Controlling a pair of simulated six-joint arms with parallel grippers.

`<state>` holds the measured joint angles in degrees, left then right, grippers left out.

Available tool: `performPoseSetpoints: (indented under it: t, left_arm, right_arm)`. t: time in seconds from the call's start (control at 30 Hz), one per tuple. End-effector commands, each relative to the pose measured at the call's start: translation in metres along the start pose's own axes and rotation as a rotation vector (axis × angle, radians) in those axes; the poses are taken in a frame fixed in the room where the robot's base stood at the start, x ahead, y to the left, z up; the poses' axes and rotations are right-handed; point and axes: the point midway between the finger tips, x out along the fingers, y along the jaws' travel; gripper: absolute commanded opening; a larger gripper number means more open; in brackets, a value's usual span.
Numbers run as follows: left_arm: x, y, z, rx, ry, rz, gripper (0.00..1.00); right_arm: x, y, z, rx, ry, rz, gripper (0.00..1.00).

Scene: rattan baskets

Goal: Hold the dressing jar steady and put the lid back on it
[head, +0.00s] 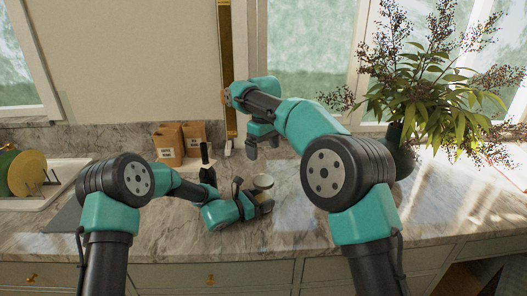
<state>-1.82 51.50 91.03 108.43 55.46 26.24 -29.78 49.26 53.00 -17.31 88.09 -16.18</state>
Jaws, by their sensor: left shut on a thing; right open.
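The dressing jar (264,182) stands on the marble counter, with a pale round top facing up. I cannot tell whether that pale top is the open mouth or the lid. My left gripper (257,195) is low over the counter and shut on the jar from its left side, hiding part of its body. My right gripper (263,148) is open, pointing down, above and behind the jar and apart from it. I see nothing between its fingers. I cannot make out a separate lid.
A dark bottle (207,170) stands left of the jar, close to my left arm. A yellow plate (27,174) is at the far left. A leafy plant (425,90) in a dark vase fills the right back. The counter's front is clear.

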Motion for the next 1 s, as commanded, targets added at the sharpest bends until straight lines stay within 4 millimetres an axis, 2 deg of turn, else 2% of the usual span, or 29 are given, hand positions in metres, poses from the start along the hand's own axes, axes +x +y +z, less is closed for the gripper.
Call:
performPoseSetpoints:
  t: [0.07, 0.1, 0.3, 0.33, 0.67, 0.87, 1.0]
  left_arm:
    - [0.000, 0.000, 0.000, 0.000, 0.000, 0.000, 0.08]
    - [0.000, 0.000, 0.000, 0.000, 0.000, 0.000, 0.78]
    - [0.000, 0.000, 0.000, 0.000, 0.000, 0.000, 0.98]
    - [0.000, 0.000, 0.000, 0.000, 0.000, 0.000, 1.00]
    - [-0.003, 0.000, 0.000, 0.000, 0.000, 0.001, 1.00]
    - [-0.023, 0.001, 0.000, -0.002, 0.000, 0.002, 1.00]
    - [-0.048, 0.001, 0.000, 0.000, 0.001, 0.002, 1.00]
  right_arm:
    - [0.000, 0.000, 0.000, 0.000, 0.000, 0.000, 1.00]
    - [0.000, 0.000, 0.000, 0.000, 0.000, 0.000, 1.00]
    - [0.000, 0.000, 0.000, 0.000, 0.000, 0.000, 1.00]
    - [0.000, 0.000, 0.000, 0.000, 0.000, 0.000, 1.00]
    - [0.001, 0.000, 0.000, 0.000, 0.000, 0.000, 1.00]
    - [0.001, 0.000, 0.000, 0.000, 0.000, 0.000, 1.00]
    - [0.000, 0.000, 0.000, 0.000, 0.000, 0.000, 1.00]
